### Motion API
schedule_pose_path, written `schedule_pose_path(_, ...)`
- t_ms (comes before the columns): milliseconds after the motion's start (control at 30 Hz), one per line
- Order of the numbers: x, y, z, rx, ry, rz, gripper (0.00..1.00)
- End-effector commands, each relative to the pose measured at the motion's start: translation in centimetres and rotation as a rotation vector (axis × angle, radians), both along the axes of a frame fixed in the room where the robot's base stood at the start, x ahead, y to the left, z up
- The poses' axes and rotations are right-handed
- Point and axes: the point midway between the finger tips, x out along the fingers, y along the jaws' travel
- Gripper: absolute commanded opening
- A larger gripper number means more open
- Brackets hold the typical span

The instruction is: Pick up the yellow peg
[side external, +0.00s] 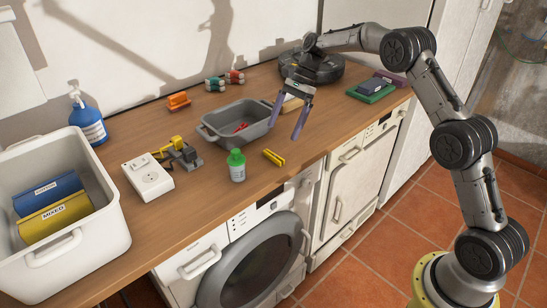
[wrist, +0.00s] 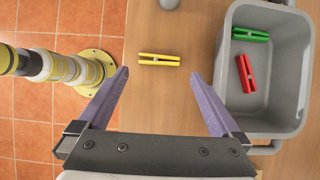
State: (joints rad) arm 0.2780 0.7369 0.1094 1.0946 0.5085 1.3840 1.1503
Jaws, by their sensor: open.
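The yellow peg (side external: 274,157) lies flat on the wooden counter near its front edge, to the right of the green-capped bottle. In the wrist view the yellow peg (wrist: 159,59) lies ahead of my fingertips, between their lines and nearer the left one. My gripper (side external: 289,112) is open and empty, with purple fingers pointing down above the counter, beyond and to the right of the peg. It also shows in the wrist view (wrist: 168,75), with nothing between its fingers.
A grey tub (wrist: 224,75) holds a red peg (wrist: 246,73) and a green peg (wrist: 250,34). A green-capped bottle (side external: 237,166), a white socket box (side external: 148,176) and a white bin (side external: 110,228) stand left. The counter around the yellow peg is clear.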

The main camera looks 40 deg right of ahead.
Motion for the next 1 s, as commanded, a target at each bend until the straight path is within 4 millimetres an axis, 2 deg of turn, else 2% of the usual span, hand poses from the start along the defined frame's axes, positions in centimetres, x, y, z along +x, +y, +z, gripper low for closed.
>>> schedule_pose_path(100,0.0,0.9,-1.4,0.001,0.001,0.000,1.00)
schedule_pose_path(367,-0.1,1.6,-3.1,0.001,0.002,0.001,1.00)
schedule_pose_path(633,-0.1,3.1,-6.4,0.001,0.001,0.000,1.00)
schedule_pose_path(967,-0.1,3.5,-7.0,0.000,-0.001,0.000,1.00)
schedule_pose_path(1000,-0.1,3.5,-7.0,0.000,-0.001,0.000,0.93)
